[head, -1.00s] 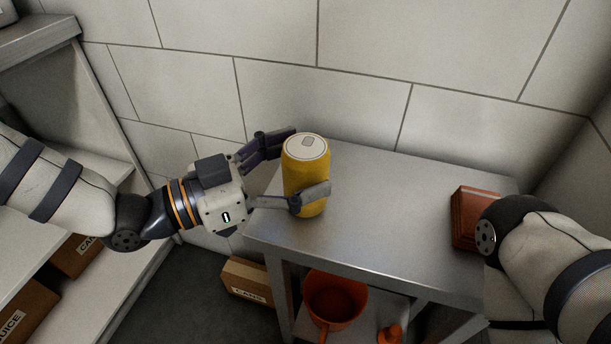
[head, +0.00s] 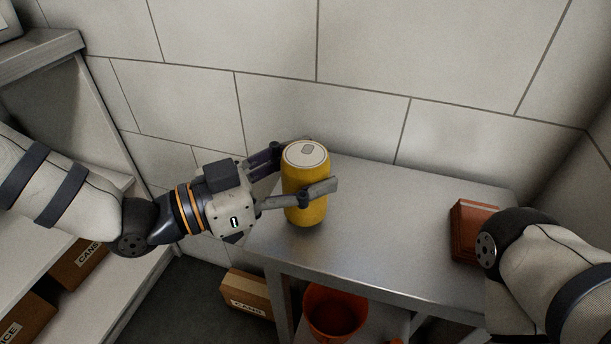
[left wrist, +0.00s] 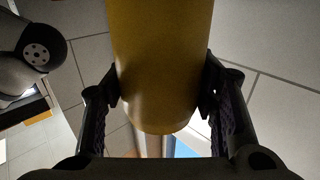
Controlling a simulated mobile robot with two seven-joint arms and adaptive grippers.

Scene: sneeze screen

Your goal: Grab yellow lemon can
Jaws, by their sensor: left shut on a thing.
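The yellow can (head: 305,208) has a silver-white top and stands upright at the left end of the metal table (head: 400,235). In the left wrist view the can (left wrist: 160,60) fills the upper middle, between the two fingers. My left gripper (head: 300,175) reaches in from the left and is shut on the can, one finger on its far side and one across its front. From the head view I cannot tell whether the can's base touches the table. My right arm shows at the right edge, but its gripper is out of view.
A red-brown box (head: 468,230) sits on the table's right side, beside my right arm. An orange bucket (head: 335,312) stands under the table, next to a cardboard box (head: 247,291). Shelves with cardboard boxes (head: 78,262) are at the left. A tiled wall rises behind.

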